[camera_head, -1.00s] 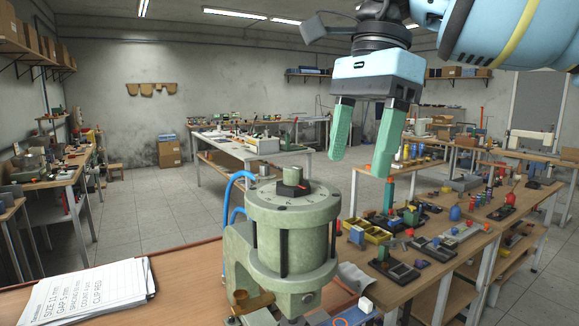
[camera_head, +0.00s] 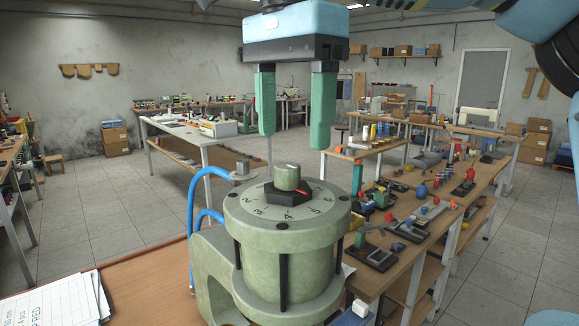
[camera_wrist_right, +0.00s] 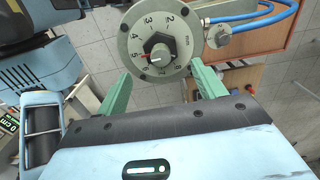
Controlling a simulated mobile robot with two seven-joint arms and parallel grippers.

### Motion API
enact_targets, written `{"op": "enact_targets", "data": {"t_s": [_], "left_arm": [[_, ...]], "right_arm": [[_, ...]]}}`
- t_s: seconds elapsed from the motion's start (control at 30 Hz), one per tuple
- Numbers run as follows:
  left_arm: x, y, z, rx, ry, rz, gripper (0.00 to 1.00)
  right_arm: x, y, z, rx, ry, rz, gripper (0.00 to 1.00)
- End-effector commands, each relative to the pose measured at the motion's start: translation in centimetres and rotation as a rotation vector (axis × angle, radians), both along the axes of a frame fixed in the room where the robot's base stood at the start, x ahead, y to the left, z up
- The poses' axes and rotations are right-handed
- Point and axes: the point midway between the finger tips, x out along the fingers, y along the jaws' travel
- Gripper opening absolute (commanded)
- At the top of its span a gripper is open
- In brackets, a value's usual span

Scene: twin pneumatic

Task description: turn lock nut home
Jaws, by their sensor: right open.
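The lock nut (camera_head: 287,195) is a dark six-sided nut with a red mark. It sits on the numbered top face of a pale green cylinder (camera_head: 262,255), around a green round knob (camera_head: 288,176). My right gripper (camera_head: 293,140) is open and empty, its two green fingers pointing down above the knob and nut, apart from them. In the right wrist view the nut (camera_wrist_right: 160,50) lies between the directions of the two fingers (camera_wrist_right: 160,72), on the round dial. My left gripper is not in view.
Blue hoses (camera_head: 202,183) loop at the cylinder's left side. A paper sheet (camera_head: 55,300) lies on the brown bench (camera_head: 140,270). A side bench at the right carries several small parts and tools. The space above the cylinder is clear except for my gripper.

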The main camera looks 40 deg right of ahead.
Motion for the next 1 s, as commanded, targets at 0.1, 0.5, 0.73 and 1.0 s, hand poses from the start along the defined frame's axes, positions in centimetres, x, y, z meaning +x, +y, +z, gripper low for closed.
{"op": "enact_targets", "data": {"t_s": [0.1, 0.5, 0.73, 1.0], "left_arm": [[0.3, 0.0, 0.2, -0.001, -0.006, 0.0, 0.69], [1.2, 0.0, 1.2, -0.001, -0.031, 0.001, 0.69], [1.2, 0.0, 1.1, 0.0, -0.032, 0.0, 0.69], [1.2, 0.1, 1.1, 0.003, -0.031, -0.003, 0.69]], "right_arm": [[-0.1, -0.1, -1.6, -0.001, 0.002, -0.001, 0.69], [-0.1, -0.1, -5.8, 0.001, 0.001, -0.001, 0.69], [0.0, -0.1, -6.2, 0.002, 0.002, -0.001, 0.69], [0.0, -0.1, -6.2, 0.002, 0.002, -0.001, 0.46]]}}
